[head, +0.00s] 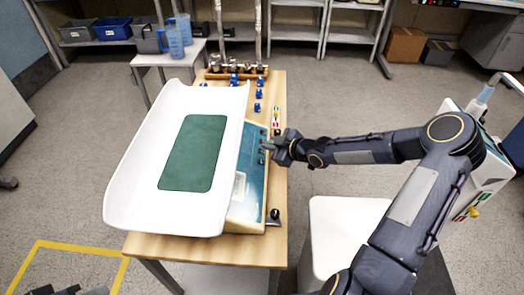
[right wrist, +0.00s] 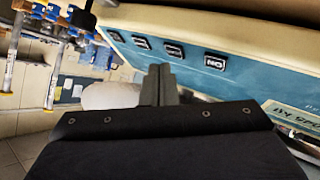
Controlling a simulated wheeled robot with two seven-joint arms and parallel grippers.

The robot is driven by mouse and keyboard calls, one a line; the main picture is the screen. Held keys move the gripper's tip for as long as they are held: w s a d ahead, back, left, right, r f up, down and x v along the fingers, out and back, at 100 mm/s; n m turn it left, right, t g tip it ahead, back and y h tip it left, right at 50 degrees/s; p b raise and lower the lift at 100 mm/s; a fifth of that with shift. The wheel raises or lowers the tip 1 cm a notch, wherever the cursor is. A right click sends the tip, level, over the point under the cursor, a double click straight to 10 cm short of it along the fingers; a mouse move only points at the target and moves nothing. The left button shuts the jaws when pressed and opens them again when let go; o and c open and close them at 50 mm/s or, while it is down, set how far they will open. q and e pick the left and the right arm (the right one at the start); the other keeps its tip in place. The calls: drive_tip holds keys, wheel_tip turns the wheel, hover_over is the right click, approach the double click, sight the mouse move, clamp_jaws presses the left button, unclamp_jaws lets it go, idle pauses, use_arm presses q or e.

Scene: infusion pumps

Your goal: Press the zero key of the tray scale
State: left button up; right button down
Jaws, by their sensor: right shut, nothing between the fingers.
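The tray scale stands on a wooden table, with a white curved tray (head: 130,185) and a green mat (head: 193,152) in it. Its blue key panel (head: 252,190) runs along the right side. The right wrist view shows a row of dark keys with white labels, among them an ON key (right wrist: 215,62) and a middle key (right wrist: 173,50); I cannot read which is zero. My right gripper (head: 266,146) is shut and empty at the panel's key row. In the right wrist view its fingertips (right wrist: 159,70) are just below the middle keys; contact cannot be told. Dark parts at the bottom left edge may be my left gripper.
The wooden table (head: 190,248) holds several blue items and a rack at its far end. A dark round knob (head: 274,214) is near its right edge. A white stool-like block (head: 340,235) stands under my right arm. A side table (head: 170,58) with blue jugs is behind.

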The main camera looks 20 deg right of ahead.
idle(0.7)
drive_tip(key=shift+w+a+f+b, duration=0.1)
drive_tip(key=shift+a+f+b, duration=0.05)
drive_tip(key=shift+f+b, duration=0.3)
drive_tip(key=shift+a+f+b, duration=0.1)
drive_tip(key=shift+f+b, duration=0.2)
drive_tip(key=shift+b, duration=0.15)
idle(0.4)
drive_tip(key=shift+r, duration=0.1)
drive_tip(key=shift+d+r+p, duration=0.25)
drive_tip(key=shift+r+p, duration=0.35)
drive_tip(key=shift+p, duration=0.65)
drive_tip(key=r+p, duration=0.1)
drive_tip(key=p, duration=0.1)
drive_tip(key=d+r+p, duration=0.1)
drive_tip(key=r+p, duration=0.1)
drive_tip(key=p, duration=0.1)
drive_tip(key=s+r+p, duration=0.1)
drive_tip(key=p, duration=0.1)
drive_tip(key=shift+d+r, duration=0.3)
drive_tip(key=shift+d, duration=0.1)
